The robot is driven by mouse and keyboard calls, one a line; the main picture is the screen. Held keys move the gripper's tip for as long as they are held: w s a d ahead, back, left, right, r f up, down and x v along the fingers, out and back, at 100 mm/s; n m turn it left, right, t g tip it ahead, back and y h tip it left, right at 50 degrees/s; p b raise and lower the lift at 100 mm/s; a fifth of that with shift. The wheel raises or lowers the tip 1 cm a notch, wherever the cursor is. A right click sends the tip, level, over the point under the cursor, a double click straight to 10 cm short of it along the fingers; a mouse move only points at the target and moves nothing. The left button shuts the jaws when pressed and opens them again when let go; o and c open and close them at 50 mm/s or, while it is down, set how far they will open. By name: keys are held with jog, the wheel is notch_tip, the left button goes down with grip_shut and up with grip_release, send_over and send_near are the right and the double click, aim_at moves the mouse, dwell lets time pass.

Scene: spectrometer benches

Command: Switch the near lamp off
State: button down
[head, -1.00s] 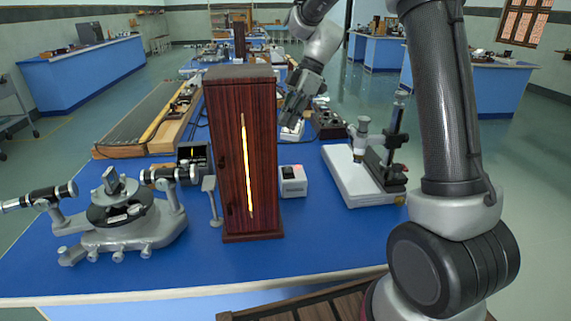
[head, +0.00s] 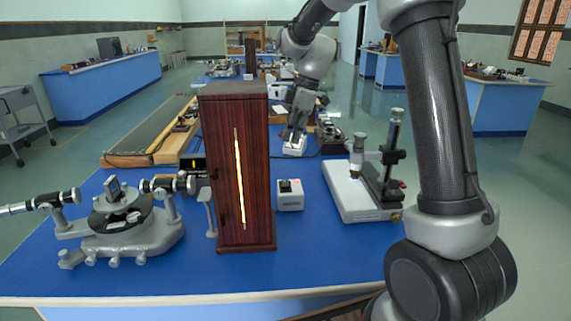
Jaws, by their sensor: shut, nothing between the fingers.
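The near lamp (head: 227,150) is a tall dark-wood housing in the head view, upright on the blue bench. Its narrow vertical slit glows yellow-white, so it is lit. A small white switch box (head: 290,199) with a black top part and a red spot stands just right of its base. My gripper (head: 293,138) is shut and empty, pointing down farther back, behind and right of the lamp. Its tips are at or just above another white box (head: 295,150); I cannot tell whether they touch. The gripper partly hides that box.
A spectrometer (head: 122,222) stands left of the lamp, and a microscope-like instrument (head: 362,190) on a white base stands to the right. A dark box (head: 331,138) sits beside my gripper.

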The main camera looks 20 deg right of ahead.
send_near(283, 183)
jog(key=a+f, duration=0.2)
jog(key=f, duration=0.1)
jog(key=s+a+f, duration=0.1)
jog(key=f, duration=0.1)
jog(key=shift+a+f, duration=0.1)
jog(key=shift+f, duration=0.35)
jog(key=shift+s+f, duration=0.25)
jog(key=shift+f, duration=0.15)
jog(key=shift+w, duration=0.1)
jog(key=shift+w+r, duration=0.2)
jog(key=shift+w, duration=0.5)
